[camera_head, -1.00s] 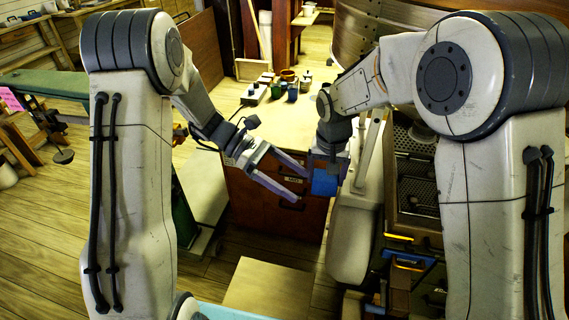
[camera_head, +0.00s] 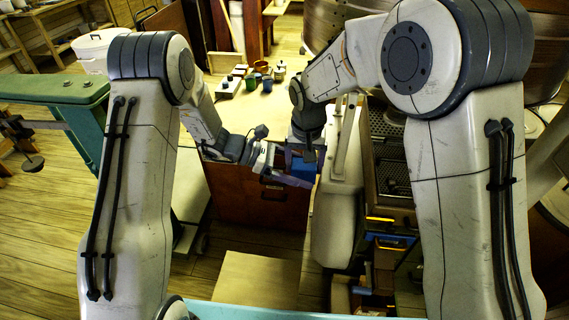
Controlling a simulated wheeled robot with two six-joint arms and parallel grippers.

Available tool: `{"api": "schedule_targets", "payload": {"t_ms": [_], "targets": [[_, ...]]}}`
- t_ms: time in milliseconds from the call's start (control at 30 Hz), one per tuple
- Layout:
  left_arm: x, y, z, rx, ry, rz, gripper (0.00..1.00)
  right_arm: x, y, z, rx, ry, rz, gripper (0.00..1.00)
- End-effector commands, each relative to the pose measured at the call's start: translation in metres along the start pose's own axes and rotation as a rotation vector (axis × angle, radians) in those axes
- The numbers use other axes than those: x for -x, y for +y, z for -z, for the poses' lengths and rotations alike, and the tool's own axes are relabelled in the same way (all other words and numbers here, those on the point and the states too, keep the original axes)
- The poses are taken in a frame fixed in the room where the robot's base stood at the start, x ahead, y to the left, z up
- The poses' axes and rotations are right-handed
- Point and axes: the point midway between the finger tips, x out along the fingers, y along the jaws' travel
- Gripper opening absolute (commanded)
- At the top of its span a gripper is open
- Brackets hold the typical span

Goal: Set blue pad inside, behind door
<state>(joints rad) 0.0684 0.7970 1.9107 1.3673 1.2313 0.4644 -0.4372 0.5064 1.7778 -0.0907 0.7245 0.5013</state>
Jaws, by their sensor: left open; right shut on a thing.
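The blue pad (camera_head: 302,168) is a small blue block near the middle of the head view. My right gripper (camera_head: 304,155) points down and is shut on it, holding it up in front of the brown wooden cabinet (camera_head: 240,200). My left gripper (camera_head: 293,176) is open, with its fingers pointing right at the pad. Its fingers overlap the pad in the picture; I cannot tell whether they touch it. The cabinet front shows dark handles. I cannot make out an open door or the cabinet's inside.
Several small cups and blocks, including a green cup (camera_head: 251,83), stand on the pale tabletop (camera_head: 215,118) behind. A pale rounded machine body (camera_head: 337,220) stands close right of the cabinet. A green bench (camera_head: 50,90) is at left. Wooden floor (camera_head: 40,230) is clear at lower left.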

Motion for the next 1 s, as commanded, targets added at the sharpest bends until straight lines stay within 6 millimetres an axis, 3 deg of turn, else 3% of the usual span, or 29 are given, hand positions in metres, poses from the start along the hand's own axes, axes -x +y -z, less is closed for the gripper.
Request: {"api": "schedule_targets", "payload": {"t_ms": [167,467,700,767,800,1000], "targets": [[-0.0122,-0.0001,-0.0001,0.000,0.001,0.000,0.95,0.0002,0.0001,0.0001,0.000,0.000,0.000,0.25],[-0.0137,0.0001,0.0000,0.000,0.001,-0.001,0.95,0.0002,0.0000,0.0001,0.000,0.000,0.000,0.25],[-0.0135,-0.0009,-0.0003,0.000,-0.001,0.002,0.06,0.0000,0.0000,0.0009,-0.001,0.002,0.000,0.25],[-0.0135,-0.0015,-0.0005,-0.001,-0.001,0.004,0.06,0.0000,0.0001,0.0014,-0.001,0.004,0.001,0.25],[-0.0136,-0.0017,-0.0006,-0.001,-0.001,0.005,0.03,0.0000,0.0002,0.0019,-0.002,0.005,0.001,0.97],[-0.0134,-0.0009,-0.0005,-0.001,0.000,0.002,0.03,0.0000,0.0000,0.0010,-0.001,0.003,0.001,1.00]]}}
